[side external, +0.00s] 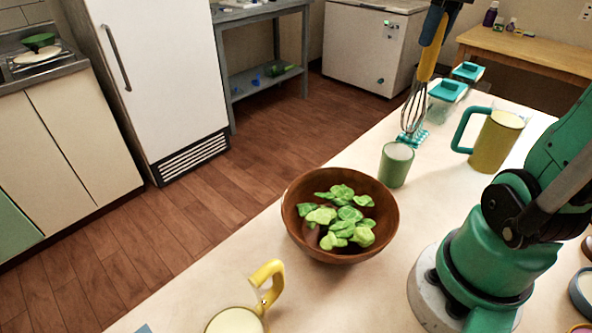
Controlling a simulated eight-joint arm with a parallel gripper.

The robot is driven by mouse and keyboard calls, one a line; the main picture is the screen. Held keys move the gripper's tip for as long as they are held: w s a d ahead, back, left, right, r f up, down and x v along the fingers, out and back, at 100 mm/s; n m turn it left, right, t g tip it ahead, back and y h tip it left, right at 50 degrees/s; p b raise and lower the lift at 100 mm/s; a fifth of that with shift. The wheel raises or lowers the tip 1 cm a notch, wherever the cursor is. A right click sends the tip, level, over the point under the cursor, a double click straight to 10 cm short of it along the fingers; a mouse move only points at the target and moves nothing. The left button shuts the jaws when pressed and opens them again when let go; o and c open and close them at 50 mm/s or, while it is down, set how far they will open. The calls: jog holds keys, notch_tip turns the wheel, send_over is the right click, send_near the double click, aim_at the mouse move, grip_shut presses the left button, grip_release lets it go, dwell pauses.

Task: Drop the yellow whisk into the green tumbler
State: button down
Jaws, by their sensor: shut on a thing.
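The yellow whisk (429,58) hangs upright, handle up, with its wire head (414,108) pointing down. I cannot tell how far behind the tumbler the whisk hangs.
A wooden bowl of green leaves (308,241) stands left of the tumbler. A yellow mug with a teal handle (497,143) is to the right. Another yellow-handled mug (268,272) is in front. My arm stands at right.

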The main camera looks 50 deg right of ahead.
aim_at(430, 54)
jog(key=shift+f, duration=2)
jog(key=shift+c, duration=2.4)
grip_release()
jog(key=shift+r, duration=0.15)
jog(key=shift+s+d+r, duration=0.15)
jog(key=shift+r, duration=1.2)
jog(key=shift+s+d+r, duration=0.1)
jog(key=shift+d+r, duration=0.05)
jog(key=shift+r, duration=1.15)
